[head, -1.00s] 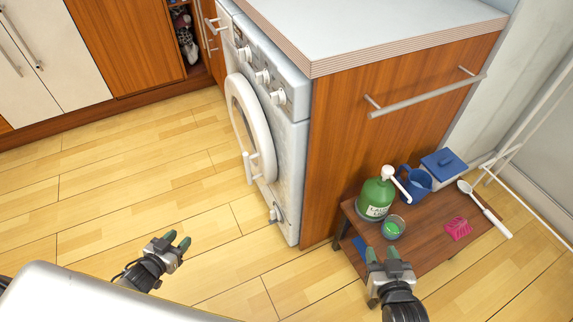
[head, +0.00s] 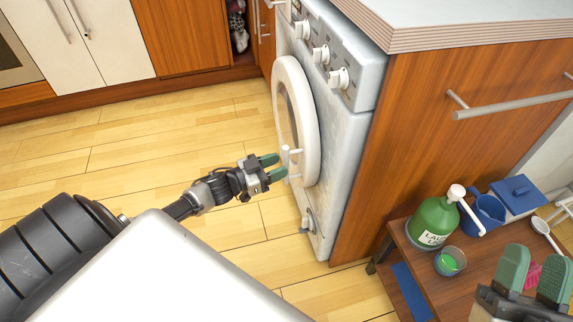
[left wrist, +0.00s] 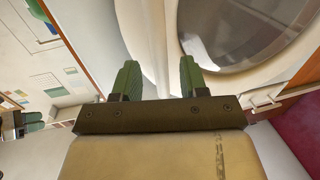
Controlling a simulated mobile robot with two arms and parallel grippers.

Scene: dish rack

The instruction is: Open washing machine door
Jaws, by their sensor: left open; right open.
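The white washing machine (head: 345,130) stands left of a wooden counter. In the left wrist view the open fingers (left wrist: 158,80) point at the door's white rim (left wrist: 150,40); the handle is not clearly visible there. My right gripper (head: 533,275) is open and empty at the lower right, by the low wooden table.
The low table (head: 480,262) holds a green detergent bottle (head: 433,222), a cup of green liquid (head: 450,262), a blue jug (head: 487,212) and a blue box (head: 518,194). The counter's side has a metal rail (head: 510,107). The wooden floor (head: 150,145) left of the machine is clear.

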